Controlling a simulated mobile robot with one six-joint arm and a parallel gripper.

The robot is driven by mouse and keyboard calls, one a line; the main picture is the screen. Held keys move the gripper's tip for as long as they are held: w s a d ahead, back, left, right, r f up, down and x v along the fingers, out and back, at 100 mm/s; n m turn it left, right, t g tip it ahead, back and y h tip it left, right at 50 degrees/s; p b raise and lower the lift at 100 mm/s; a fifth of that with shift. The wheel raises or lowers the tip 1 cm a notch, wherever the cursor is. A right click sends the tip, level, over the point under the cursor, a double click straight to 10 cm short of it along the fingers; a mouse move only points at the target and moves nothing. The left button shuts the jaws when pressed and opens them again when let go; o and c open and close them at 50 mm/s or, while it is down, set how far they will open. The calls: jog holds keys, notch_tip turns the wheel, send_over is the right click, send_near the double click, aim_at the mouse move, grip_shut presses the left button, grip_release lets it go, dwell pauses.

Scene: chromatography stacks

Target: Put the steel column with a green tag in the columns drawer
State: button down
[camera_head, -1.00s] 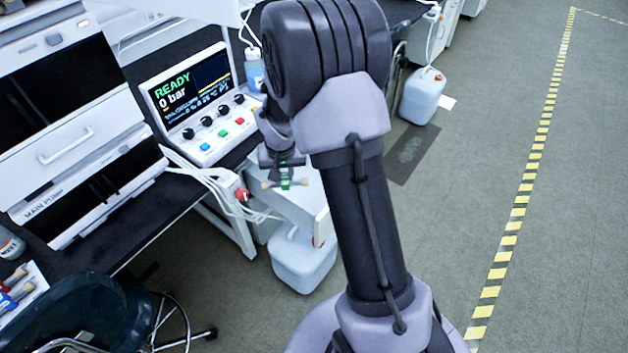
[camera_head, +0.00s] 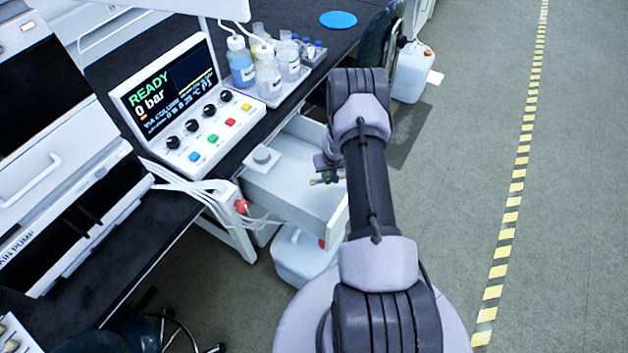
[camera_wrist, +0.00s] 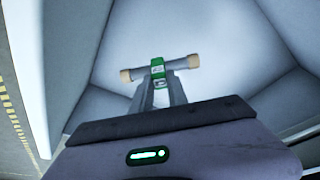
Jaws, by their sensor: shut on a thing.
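The steel column (camera_wrist: 178,68) with a green tag (camera_wrist: 157,70) and tan end caps lies across the fingertips in the wrist view. My gripper (camera_wrist: 160,80) is shut on it at the tag. In the head view the column (camera_head: 320,181) shows small beside my gripper (camera_head: 330,178), partly hidden by my arm. The open drawer (camera_head: 265,190) is white and pulled out under the bench. My gripper is over its right part. In the wrist view the drawer's pale floor (camera_wrist: 200,30) and walls surround the column, which appears apart from them.
White cables (camera_head: 195,187) and a red knob (camera_head: 241,206) hang beside the drawer. A control panel (camera_head: 185,105) and a bottle tray (camera_head: 290,88) stand on the bench. A white canister (camera_head: 300,258) is below.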

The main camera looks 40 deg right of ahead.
aim_at(328, 180)
notch_tip(328, 180, down, 6)
jog(key=shift+f+b, duration=0.2)
jog(key=shift+b, duration=0.85)
jog(key=shift+r, duration=0.15)
jog(key=c, duration=1.7)
grip_release()
jog(key=shift+f, duration=0.25)
jog(key=shift+c, duration=0.2)
jog(key=o, duration=0.4)
jog(key=shift+r, duration=0.1)
jog(key=shift+o, duration=0.2)
jog(key=shift+r+p, duration=0.3)
jog(key=shift+r, duration=0.15)
jog(key=p+v, duration=0.2)
jog(key=v, duration=0.9)
jog(key=shift+r+p, duration=0.2)
jog(key=shift+p, duration=0.1)
